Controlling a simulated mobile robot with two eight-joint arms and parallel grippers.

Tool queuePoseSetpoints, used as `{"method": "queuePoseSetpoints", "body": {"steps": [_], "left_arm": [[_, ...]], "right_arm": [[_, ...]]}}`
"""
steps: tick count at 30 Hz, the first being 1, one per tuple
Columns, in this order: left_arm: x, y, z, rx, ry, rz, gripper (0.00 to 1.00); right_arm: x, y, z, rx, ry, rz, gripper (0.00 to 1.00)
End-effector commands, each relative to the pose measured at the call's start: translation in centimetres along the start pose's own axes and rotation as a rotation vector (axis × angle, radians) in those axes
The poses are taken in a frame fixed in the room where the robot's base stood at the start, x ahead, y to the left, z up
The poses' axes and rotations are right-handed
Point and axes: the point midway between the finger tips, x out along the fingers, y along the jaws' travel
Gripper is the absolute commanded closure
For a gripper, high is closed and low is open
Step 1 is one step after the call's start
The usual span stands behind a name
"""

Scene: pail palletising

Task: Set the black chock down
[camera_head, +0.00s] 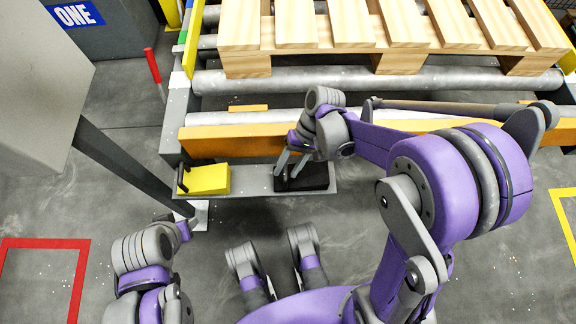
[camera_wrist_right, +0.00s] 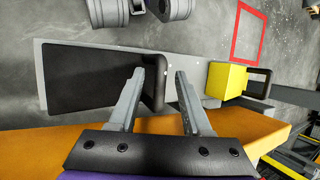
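The black chock (camera_head: 302,178) lies on a grey shelf (camera_head: 256,182) below the orange beam. In the right wrist view the chock (camera_wrist_right: 92,80) rests flat on the shelf, with its upright handle (camera_wrist_right: 158,82) at its right end. My right gripper (camera_head: 290,166) is at the chock. In the right wrist view its two fingers (camera_wrist_right: 160,74) are spread apart with the handle between them, and a gap shows beside the right finger. My left gripper (camera_head: 184,228) is low at the left, away from the chock, and its fingers cannot be made out.
A yellow chock (camera_head: 208,180) with a black handle sits at the shelf's left end. The orange beam (camera_head: 232,141) and rollers (camera_head: 374,82) carrying a wooden pallet (camera_head: 340,28) lie behind. A grey post (camera_head: 130,165) stands at the left. Shelf between the chocks is clear.

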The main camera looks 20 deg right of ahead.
Motion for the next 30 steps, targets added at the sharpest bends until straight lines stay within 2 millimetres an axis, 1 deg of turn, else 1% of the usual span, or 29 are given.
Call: {"method": "queuePoseSetpoints", "body": {"steps": [7,11,14,21,24,27,30], "left_arm": [[-0.1,0.0,0.0,0.000,0.000,0.000,0.50],[-1.2,0.0,-0.3,0.000,0.004,0.000,0.50],[-1.8,0.0,-0.5,0.000,0.006,0.000,0.50],[-3.5,0.0,-1.0,0.000,0.012,0.000,0.50],[-4.0,0.0,-1.1,0.000,0.014,0.000,0.50],[-4.3,0.0,-1.2,0.000,0.015,0.000,0.50],[-4.5,0.0,-1.3,0.000,0.016,0.000,0.50]], "right_arm": [[-0.1,-0.1,0.1,0.000,0.000,0.000,0.52],[-1.3,-0.6,0.5,-0.001,0.001,0.000,0.52],[-3.0,-0.6,0.5,0.003,0.001,0.000,0.52],[-8.6,-0.6,0.5,0.002,0.001,0.000,0.52],[-10.4,-0.5,0.5,0.002,0.002,0.000,0.52],[-11.8,-0.5,0.4,0.001,0.001,0.000,0.52],[-12.7,-0.5,0.4,0.001,0.001,0.000,0.52]]}}
